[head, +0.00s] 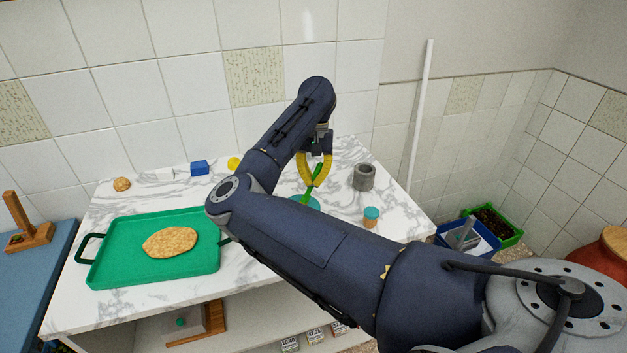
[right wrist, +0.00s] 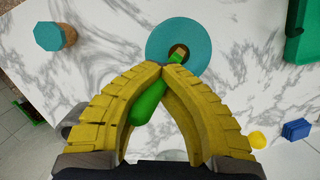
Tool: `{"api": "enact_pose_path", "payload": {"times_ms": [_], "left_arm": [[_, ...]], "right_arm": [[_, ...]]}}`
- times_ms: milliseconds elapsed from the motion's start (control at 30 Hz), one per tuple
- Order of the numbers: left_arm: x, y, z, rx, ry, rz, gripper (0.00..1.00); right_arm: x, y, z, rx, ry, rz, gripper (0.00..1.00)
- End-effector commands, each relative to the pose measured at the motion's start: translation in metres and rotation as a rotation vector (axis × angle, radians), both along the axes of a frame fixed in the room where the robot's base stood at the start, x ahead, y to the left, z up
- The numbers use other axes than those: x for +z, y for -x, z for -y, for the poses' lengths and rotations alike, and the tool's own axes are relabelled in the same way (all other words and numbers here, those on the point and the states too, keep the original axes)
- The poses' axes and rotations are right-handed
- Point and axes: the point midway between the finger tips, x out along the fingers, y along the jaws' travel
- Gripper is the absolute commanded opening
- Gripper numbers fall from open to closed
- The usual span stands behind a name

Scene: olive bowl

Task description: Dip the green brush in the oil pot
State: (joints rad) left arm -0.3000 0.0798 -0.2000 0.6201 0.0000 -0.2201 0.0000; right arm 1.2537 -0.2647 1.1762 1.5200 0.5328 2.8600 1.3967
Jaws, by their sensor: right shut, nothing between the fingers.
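My right gripper (head: 314,160) has yellow fingers, and their tips meet in the right wrist view (right wrist: 152,66). It is shut and empty. The green brush (head: 317,181) stands tilted at the fingers; in the right wrist view its handle (right wrist: 148,103) shows through the gap between them. The brush's lower end (right wrist: 177,56) is over or in the middle of a round teal dish (right wrist: 160,42), which looks like the oil pot. I cannot tell how deep it reaches. My right forearm partly hides the dish (head: 310,202) in the head view. My left gripper is not in view.
A green tray (head: 115,268) with a flatbread (head: 170,242) is at the left of the marble counter. A grey stone cup (head: 364,178) and a small teal-topped jar (head: 371,216) stand at right. A blue block (head: 200,168) and a yellow item (head: 234,163) lie behind.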

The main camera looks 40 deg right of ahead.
Motion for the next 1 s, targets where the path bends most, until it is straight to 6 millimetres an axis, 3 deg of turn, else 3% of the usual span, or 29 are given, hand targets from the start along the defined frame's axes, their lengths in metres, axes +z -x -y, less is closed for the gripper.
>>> {"api": "enact_pose_path", "payload": {"times_ms": [467,1000], "left_arm": [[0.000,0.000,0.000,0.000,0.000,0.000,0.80],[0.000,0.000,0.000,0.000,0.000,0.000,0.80]], "right_arm": [[0.002,0.000,0.000,0.000,-0.001,0.001,0.00],[0.037,-0.001,0.000,0.000,-0.001,0.002,0.00]]}}
